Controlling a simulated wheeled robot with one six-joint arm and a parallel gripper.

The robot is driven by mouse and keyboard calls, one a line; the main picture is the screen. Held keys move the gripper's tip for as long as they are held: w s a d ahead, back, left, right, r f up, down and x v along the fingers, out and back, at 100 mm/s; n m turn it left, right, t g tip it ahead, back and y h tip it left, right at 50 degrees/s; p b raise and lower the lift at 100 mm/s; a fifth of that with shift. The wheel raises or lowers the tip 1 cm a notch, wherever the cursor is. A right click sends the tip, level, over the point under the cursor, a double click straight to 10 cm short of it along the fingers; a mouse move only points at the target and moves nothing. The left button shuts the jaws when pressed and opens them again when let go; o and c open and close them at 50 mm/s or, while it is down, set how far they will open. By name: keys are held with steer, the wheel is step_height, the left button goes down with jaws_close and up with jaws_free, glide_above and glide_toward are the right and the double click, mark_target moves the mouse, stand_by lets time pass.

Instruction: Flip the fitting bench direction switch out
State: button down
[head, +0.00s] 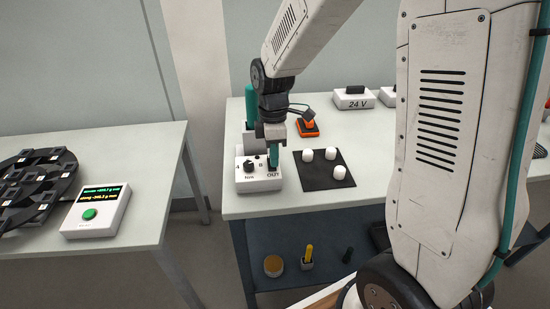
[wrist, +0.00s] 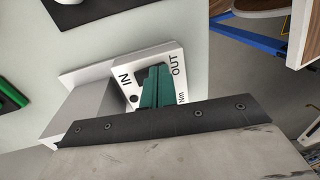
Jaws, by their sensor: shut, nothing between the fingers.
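The direction switch sits on a small white box (head: 256,184) at the front left corner of the fitting bench (head: 296,202). The box has a black knob and the marks A, B, Nm and OUT in the head view. In the wrist view, the box (wrist: 85,107) shows IN, OUT and Nm on its white face. My gripper (head: 274,160) points down at the OUT side of the box, its green fingers shut and empty. In the wrist view, the fingers (wrist: 155,88) lie over the face between IN and OUT. They cover the switch lever, so its position and any contact cannot be told.
A black mat (head: 318,182) with white round pieces lies right of the box. An orange device (head: 307,127) and a 24 V box (head: 354,98) stand further back. A left table (head: 150,150) holds a scale (head: 97,211) and a dark tray. A gap separates the tables.

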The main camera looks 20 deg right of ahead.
steer(key=shift+w+d, duration=0.1)
steer(key=shift+w, duration=0.15)
steer(key=shift+r, duration=0.1)
steer(key=shift+r, duration=0.55)
step_height(320, 180, up, 13)
steer(key=s, duration=0.2)
steer(key=shift+a+f, duration=0.15)
steer(key=shift+a, duration=0.2)
steer(key=s+d+r+m+t, duration=0.1)
steer(key=s+m, duration=0.6)
steer(key=s, duration=0.4)
steer(key=s+d+r+m+t, duration=0.1)
steer(key=s+d+m+t, duration=0.1)
steer(key=s+m, duration=0.5)
steer(key=s, duration=0.3)
steer(key=shift+s+h, duration=0.3)
steer(key=shift+s, duration=0.1)
